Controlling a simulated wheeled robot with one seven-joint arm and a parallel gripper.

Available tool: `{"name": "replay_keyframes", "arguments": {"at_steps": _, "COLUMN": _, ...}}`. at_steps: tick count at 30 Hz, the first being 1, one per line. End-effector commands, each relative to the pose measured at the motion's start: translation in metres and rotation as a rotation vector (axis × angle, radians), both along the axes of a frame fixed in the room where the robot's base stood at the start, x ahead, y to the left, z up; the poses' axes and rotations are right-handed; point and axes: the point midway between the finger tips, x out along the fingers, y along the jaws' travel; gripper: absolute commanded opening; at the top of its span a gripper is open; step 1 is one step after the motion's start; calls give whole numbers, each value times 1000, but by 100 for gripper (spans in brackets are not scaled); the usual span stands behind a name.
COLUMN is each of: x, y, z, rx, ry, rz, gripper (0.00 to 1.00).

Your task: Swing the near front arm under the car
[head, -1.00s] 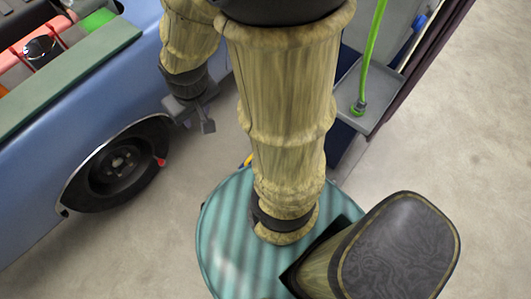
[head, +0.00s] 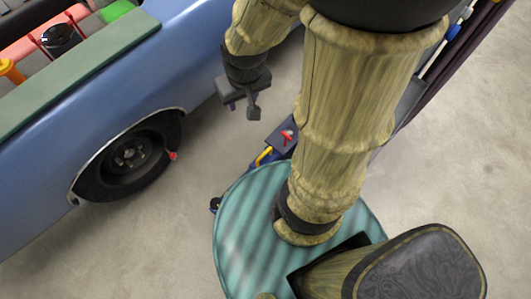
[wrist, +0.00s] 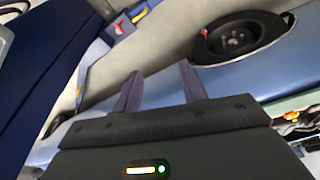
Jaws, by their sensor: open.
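The blue car (head: 150,85) stands on the left in the head view, its front wheel (head: 128,158) beside my base. It also shows in the wrist view (wrist: 235,82), with a wheel (wrist: 240,38) at upper right. My gripper (head: 243,108) is open and empty, above the floor between car and my column. Its spread fingers show in the wrist view (wrist: 160,88).
A dark blue upright panel (wrist: 55,45) fills the left of the wrist view. A dark-edged rack (head: 455,50) stands at upper right in the head view. A small red piece (head: 172,156) sits beside the wheel. Bare floor (head: 215,150) lies between car and base.

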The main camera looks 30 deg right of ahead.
Motion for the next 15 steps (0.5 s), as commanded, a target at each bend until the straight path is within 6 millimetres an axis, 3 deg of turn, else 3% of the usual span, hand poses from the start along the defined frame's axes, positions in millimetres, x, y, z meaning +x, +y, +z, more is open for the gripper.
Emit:
{"name": "replay_keyframes", "arguments": {"at_steps": 5, "x": 5, "y": -2, "z": -19, "rx": 6, "ry": 2, "rz": -27, "gripper": 41}}
{"name": "replay_keyframes", "arguments": {"at_steps": 15, "x": 35, "y": -19, "z": -114, "rx": 46, "ry": 18, "rz": -200, "gripper": 41}}
